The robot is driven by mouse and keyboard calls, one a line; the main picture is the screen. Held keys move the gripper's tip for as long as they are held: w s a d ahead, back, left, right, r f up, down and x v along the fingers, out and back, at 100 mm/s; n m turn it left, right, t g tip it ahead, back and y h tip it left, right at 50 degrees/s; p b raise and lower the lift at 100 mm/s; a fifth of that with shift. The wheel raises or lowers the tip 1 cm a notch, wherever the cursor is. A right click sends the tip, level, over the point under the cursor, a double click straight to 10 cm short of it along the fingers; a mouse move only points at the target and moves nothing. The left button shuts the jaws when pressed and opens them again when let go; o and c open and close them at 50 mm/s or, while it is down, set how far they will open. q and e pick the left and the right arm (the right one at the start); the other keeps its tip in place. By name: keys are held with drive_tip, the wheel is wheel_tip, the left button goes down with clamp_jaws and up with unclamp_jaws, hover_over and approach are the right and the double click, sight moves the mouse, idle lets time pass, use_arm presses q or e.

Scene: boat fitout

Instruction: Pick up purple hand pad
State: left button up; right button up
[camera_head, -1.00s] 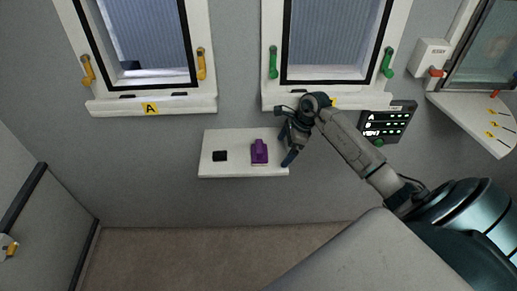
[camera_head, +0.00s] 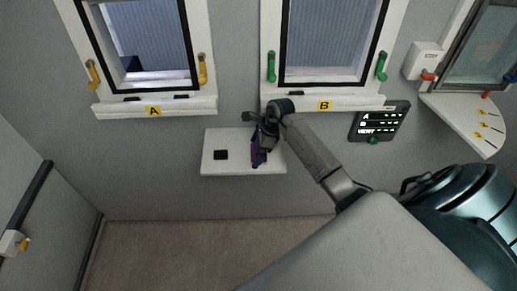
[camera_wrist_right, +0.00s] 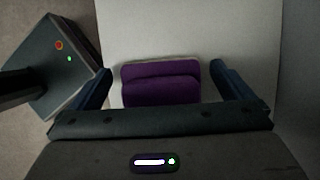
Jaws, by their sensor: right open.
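The purple hand pad (camera_head: 257,158) lies on a small white wall shelf (camera_head: 228,167) and is partly covered by my right gripper in the head view. My right gripper (camera_head: 262,152) is above it. In the right wrist view the pad (camera_wrist_right: 160,84) shows between the two spread fingers of the right gripper (camera_wrist_right: 163,88), with a gap on each side. The right gripper is open and holds nothing. My left gripper is in neither view.
A small black block (camera_head: 221,155) lies on the shelf left of the pad. Window A (camera_head: 153,111) and window B (camera_head: 325,105) have sills above the shelf. A dark panel (camera_head: 380,121) with lit rows is on the wall to the right.

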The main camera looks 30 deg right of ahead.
drive_tip(key=shift+d+f, duration=0.1)
drive_tip(key=c, duration=0.9)
drive_tip(key=shift+r, duration=0.2)
drive_tip(key=shift+c, duration=0.2)
